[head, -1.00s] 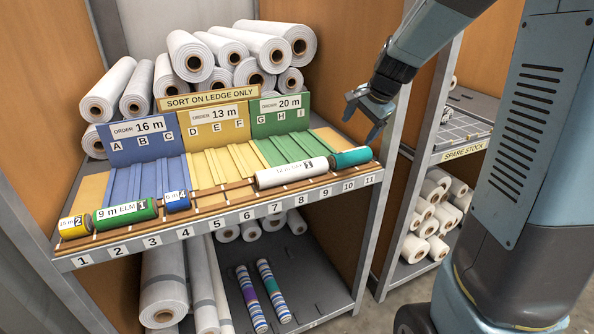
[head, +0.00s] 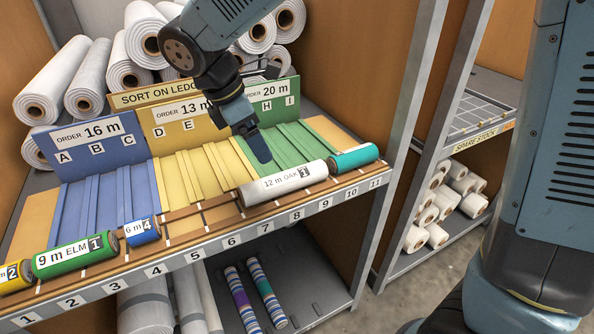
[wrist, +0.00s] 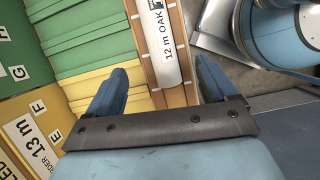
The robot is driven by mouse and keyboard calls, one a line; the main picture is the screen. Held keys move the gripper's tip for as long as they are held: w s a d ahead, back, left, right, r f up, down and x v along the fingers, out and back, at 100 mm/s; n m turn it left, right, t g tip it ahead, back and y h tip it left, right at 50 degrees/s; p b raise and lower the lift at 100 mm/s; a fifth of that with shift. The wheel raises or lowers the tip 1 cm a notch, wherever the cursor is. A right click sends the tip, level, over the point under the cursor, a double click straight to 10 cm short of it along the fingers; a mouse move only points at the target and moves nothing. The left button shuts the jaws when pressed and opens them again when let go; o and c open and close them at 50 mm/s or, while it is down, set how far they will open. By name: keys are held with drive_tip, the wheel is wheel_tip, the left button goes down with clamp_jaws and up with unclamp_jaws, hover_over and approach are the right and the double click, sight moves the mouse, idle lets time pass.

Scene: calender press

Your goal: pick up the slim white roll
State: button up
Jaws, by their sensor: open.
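The slim white roll (head: 283,184), marked 12 m OAK, lies along the front ledge of the sorting shelf, above slots around 7 to 9. My gripper (head: 255,142) hangs open and empty just behind and above the roll in the head view. One finger partly hides the other there. In the wrist view my open gripper (wrist: 160,67) has one finger on each side of the white roll (wrist: 166,48), whose near end lies ahead of the palm. A gap between fingers and roll is visible on the left side. I cannot tell the height left.
A teal roll (head: 354,158) sits close to the right end of the white roll. A blue roll (head: 142,231), a green roll (head: 74,257) and a yellow roll (head: 14,276) lie on the ledge at left. Ribbed order lanes rise behind. The ledge between blue and white rolls is clear.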

sight(281, 175)
drive_tip(key=shift+n, duration=0.5)
drive_tip(key=x, duration=0.8)
drive_tip(key=shift+w+d, duration=0.1)
drive_tip(key=shift+w, duration=0.2)
drive_tip(key=shift+x, duration=2.75)
drive_tip(key=shift+d+r, duration=0.1)
drive_tip(key=shift+d, duration=0.1)
drive_tip(key=c, duration=1.2)
